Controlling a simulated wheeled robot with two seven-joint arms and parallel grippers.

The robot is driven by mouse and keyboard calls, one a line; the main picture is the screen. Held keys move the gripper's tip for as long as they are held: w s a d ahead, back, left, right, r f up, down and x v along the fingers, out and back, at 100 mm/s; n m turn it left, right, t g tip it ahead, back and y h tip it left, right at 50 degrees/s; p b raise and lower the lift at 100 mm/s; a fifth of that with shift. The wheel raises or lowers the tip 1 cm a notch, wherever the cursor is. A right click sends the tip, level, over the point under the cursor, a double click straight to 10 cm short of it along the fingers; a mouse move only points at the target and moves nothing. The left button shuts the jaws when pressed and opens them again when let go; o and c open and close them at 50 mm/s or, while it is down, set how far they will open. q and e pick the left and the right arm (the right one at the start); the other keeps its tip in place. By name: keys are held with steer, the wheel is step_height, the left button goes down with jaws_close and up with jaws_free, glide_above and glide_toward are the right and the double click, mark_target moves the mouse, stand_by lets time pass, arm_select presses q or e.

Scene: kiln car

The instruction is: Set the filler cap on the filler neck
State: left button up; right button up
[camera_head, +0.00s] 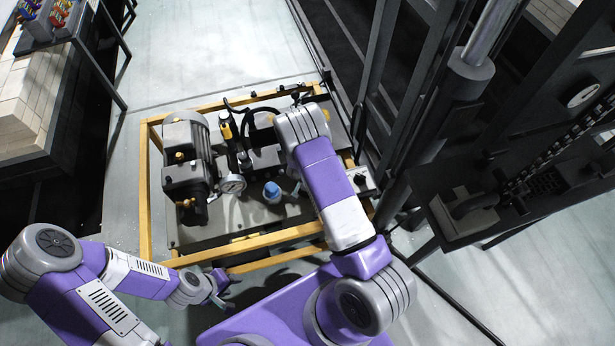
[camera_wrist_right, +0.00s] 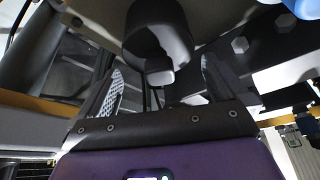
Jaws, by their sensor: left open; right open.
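A blue rounded cap-like piece (camera_head: 272,191) stands on the deck of the yellow-framed power unit, right of the pressure gauge. Its edge also shows at the top right of the right wrist view (camera_wrist_right: 302,8). I cannot tell whether it is the filler cap or covers the neck. In the right wrist view a black rounded part with a pale tip (camera_wrist_right: 158,45) lies beyond the open fingers of my right gripper (camera_wrist_right: 162,85); I cannot tell what it is. My right arm hides part of the deck in the head view. My left gripper (camera_head: 223,290) is open and empty before the frame.
The yellow frame (camera_head: 145,200) surrounds a grey motor (camera_head: 185,145), a round gauge (camera_head: 232,184) and black hoses (camera_head: 245,120). Dark steel posts (camera_head: 400,90) and a chain stand at right. Pale floor (camera_head: 220,45) is open behind the unit.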

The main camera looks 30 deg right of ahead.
stand_by(0.3)
steer(key=p+v, duration=0.5)
steer(key=v, duration=0.2)
stand_by(0.8)
steer(key=p+v, duration=0.3)
steer(key=v, duration=0.5)
steer(key=s+a+f+n+g+y, duration=0.2)
steer(key=s+a+n+y, duration=0.4)
steer(key=s+a, duration=0.9)
steer(key=s+y, duration=0.1)
steer(key=s, duration=0.1)
steer(key=shift+s+a+g, duration=0.3)
steer(key=shift+s+a, duration=0.05)
steer(key=shift+a, duration=0.05)
steer(key=shift+f, duration=0.1)
stand_by(0.8)
